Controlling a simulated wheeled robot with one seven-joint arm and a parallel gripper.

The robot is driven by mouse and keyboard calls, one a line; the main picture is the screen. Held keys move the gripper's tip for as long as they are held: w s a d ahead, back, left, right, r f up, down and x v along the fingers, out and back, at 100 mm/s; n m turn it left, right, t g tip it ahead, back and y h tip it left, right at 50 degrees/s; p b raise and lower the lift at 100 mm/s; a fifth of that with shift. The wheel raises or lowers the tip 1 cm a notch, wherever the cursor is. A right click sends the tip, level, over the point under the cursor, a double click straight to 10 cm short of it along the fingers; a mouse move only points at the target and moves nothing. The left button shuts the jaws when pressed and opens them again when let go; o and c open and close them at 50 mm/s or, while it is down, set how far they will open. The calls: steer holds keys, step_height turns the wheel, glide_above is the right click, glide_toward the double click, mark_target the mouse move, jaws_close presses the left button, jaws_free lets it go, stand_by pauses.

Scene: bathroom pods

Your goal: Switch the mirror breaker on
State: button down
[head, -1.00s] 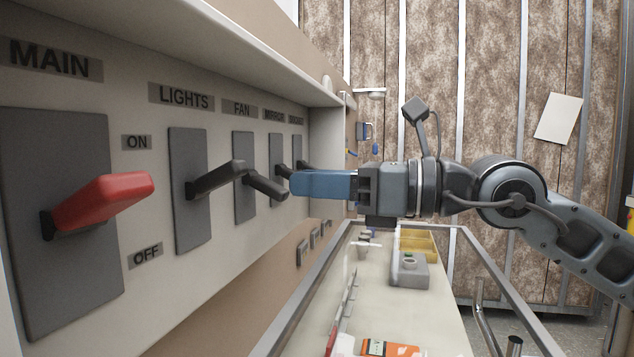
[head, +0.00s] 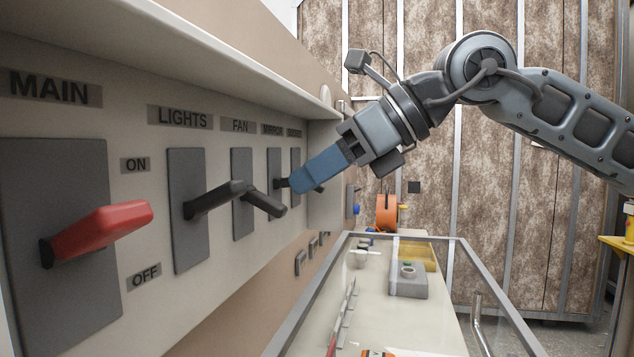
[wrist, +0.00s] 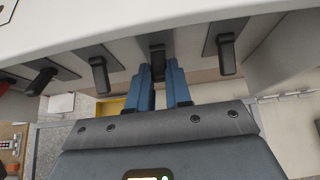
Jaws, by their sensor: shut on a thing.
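The breaker panel (head: 137,222) fills the left of the head view. The mirror breaker (head: 273,160) is the fourth from the left. Only a short dark stub of its lever shows; the rest is hidden by my blue fingers. In the wrist view the mirror lever (wrist: 157,62) stands between the fingertips. My gripper (head: 301,183) is shut on this lever, and the fingers slope up and away from the panel. How far the lever itself is tilted is hard to see.
The red main lever (head: 100,230) and lights lever (head: 214,201) tilt up. The fan lever (head: 264,202) tilts down close to my fingers. Another lever (head: 319,188) is just beyond, also in the wrist view (wrist: 226,56). A glass-topped counter (head: 365,315) lies below.

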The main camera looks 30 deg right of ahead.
steer(key=shift+w+a+r+g+h+p, duration=0.15)
steer(key=shift+r+g+h, duration=0.25)
steer(key=shift+g+h, duration=0.2)
steer(key=shift+w+a+r+g+h+p, duration=0.15)
steer(key=shift+r+g+h, duration=0.2)
steer(key=shift+g+h, duration=0.25)
steer(key=shift+s, duration=0.1)
steer(key=c, duration=1)
jaws_free()
steer(key=shift+c, duration=0.2)
steer(key=v, duration=0.7)
steer(key=shift+d+r+b, duration=0.2)
steer(key=shift+r+b, duration=0.1)
steer(key=shift+s+d, duration=0.1)
steer(key=shift+s, duration=0.1)
